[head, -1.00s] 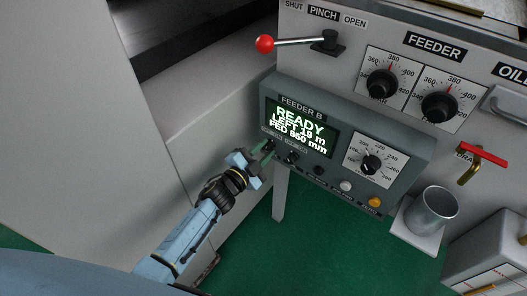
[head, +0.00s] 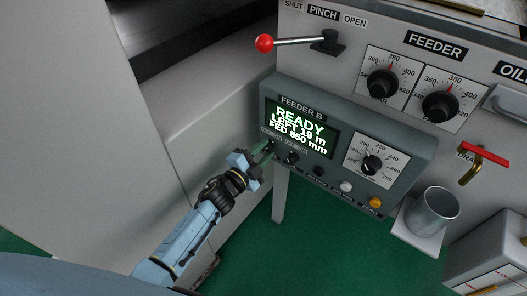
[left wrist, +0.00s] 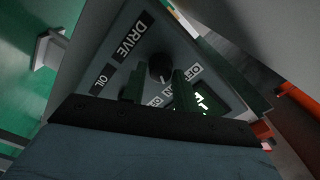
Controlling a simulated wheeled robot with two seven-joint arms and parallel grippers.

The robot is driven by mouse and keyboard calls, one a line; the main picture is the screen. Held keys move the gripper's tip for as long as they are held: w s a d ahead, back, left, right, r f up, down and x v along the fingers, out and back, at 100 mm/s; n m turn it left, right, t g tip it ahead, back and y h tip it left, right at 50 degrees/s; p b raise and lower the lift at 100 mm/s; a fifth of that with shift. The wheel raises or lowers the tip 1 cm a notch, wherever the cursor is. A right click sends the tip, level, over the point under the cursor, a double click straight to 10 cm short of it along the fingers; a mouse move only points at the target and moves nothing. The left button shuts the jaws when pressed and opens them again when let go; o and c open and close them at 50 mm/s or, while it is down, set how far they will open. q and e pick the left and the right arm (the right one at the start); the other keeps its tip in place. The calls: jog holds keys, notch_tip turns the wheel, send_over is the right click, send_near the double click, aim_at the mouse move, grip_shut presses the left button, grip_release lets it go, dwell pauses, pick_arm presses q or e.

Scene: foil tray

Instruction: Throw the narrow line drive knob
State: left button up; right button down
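The grey-green FEEDER B box (head: 348,120) hangs on the machine front; its green screen (head: 300,128) reads READY, LEFT 19 m, FED 850 mm. A black knob (left wrist: 160,68) sits beside the DRIVE label in the left wrist view, with ON and OFF labels on its other side. My left gripper (head: 265,152) is at the lower left of the box, below the screen. In the left wrist view, its two green fingers (left wrist: 158,88) are apart, one on each side of the knob in the picture. I cannot tell whether they touch it. My right gripper is not in view.
Another dark knob (head: 292,158) is close to the right of my left gripper. A dial (head: 370,165), a white button (head: 346,186) and an orange button (head: 375,202) follow. Above are a red-balled lever (head: 265,43) and FEEDER dials (head: 438,106). A metal cup (head: 434,212) stands right.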

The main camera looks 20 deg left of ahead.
pick_arm(q)
jog(key=o, duration=0.3)
jog(key=shift+s+a, duration=0.1)
jog(key=shift+s, duration=0.25)
jog(key=p+v, duration=0.3)
jog(key=v, duration=0.9)
jog(key=shift+s+a, duration=0.15)
jog(key=shift+s, duration=0.15)
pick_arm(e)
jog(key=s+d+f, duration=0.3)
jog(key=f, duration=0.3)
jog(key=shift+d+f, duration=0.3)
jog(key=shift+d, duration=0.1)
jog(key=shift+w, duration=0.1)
